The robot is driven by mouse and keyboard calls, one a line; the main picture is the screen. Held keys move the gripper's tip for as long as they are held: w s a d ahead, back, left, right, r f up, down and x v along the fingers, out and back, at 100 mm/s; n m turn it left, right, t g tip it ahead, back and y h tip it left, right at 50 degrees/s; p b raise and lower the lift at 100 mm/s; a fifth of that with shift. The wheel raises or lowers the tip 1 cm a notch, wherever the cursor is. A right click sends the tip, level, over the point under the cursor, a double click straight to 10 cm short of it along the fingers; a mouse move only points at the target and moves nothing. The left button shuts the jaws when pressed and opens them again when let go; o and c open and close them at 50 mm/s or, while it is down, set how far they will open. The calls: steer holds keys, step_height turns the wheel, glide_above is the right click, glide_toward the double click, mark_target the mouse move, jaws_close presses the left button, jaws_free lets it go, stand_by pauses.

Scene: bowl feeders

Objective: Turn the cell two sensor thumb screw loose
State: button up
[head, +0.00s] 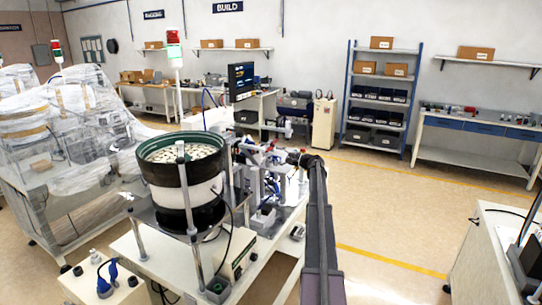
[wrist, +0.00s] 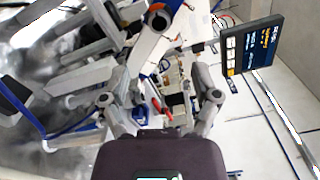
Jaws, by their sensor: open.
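My gripper (head: 293,156) reaches over the machinery of a bowl feeder cell (head: 268,212) in the head view, at the far end of my dark arm. In the wrist view my gripper (wrist: 164,88) has its two grey fingers spread wide apart, with nothing held between them. Between and beyond the fingers lie small parts of the cell, among them a slim red piece (wrist: 163,107) and pale blocks. I cannot make out the sensor thumb screw in either view; it is too small or hidden.
A green-rimmed feeder bowl (head: 182,142) full of pale parts stands left of the arm. Grey brackets (wrist: 85,75) crowd the wrist view's left. A monitor (wrist: 252,45) stands at its upper right. Plastic-wrapped machines (head: 70,130) are at left; the floor (head: 400,215) at right is clear.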

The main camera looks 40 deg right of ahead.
steer(key=shift+s+d, duration=0.25)
steer(key=shift+s, duration=0.4)
steer(key=shift+s, duration=0.1)
